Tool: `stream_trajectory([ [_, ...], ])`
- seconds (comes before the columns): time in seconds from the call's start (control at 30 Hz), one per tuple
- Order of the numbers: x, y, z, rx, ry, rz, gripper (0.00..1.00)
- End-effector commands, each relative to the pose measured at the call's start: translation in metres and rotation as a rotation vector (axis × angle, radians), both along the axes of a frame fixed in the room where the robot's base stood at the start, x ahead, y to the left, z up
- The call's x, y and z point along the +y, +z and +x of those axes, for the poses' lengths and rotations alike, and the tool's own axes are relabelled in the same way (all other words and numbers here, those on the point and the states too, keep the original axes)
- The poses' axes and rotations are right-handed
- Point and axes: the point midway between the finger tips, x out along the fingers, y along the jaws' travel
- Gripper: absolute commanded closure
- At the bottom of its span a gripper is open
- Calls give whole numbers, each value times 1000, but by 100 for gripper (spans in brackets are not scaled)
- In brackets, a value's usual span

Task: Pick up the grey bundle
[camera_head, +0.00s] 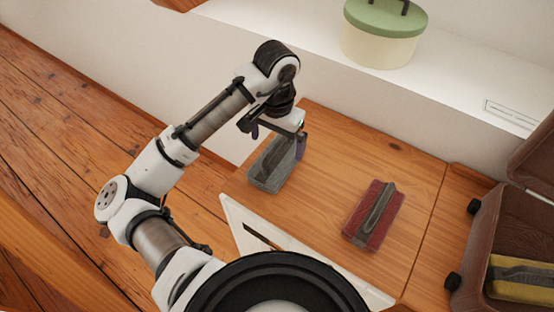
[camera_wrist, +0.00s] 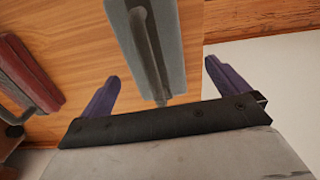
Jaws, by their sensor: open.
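The grey bundle (camera_head: 270,166) lies on the wooden table top, near its left edge in the head view. It is a long block with a darker raised strip along its top. My gripper (camera_head: 278,138) is above its far end, with the jaws open. In the wrist view the grey bundle (camera_wrist: 151,40) runs up from between the two purple fingertips of my gripper (camera_wrist: 160,82). The fingers stand apart from its sides, and nothing is held. I cannot tell the exact height of the fingers over it.
A red bundle (camera_head: 365,220) lies to the right on the table (camera_head: 330,160). It also shows in the wrist view (camera_wrist: 38,72). An open brown case (camera_head: 487,225) with a yellow bundle (camera_head: 520,285) is at far right. A green-lidded pot (camera_head: 380,45) stands on the white ledge behind.

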Motion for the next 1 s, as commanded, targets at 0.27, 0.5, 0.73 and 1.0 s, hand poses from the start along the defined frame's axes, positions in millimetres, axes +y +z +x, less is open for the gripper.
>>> stream_trajectory([
  [0.27,-2,-29,-8,1,2,0,0],
  [0.5,-3,-53,-8,-1,0,-2,0],
  [0.73,-3,-54,-8,-1,0,-2,3],
  [1.0,-3,-53,-8,-1,0,-2,38],
])
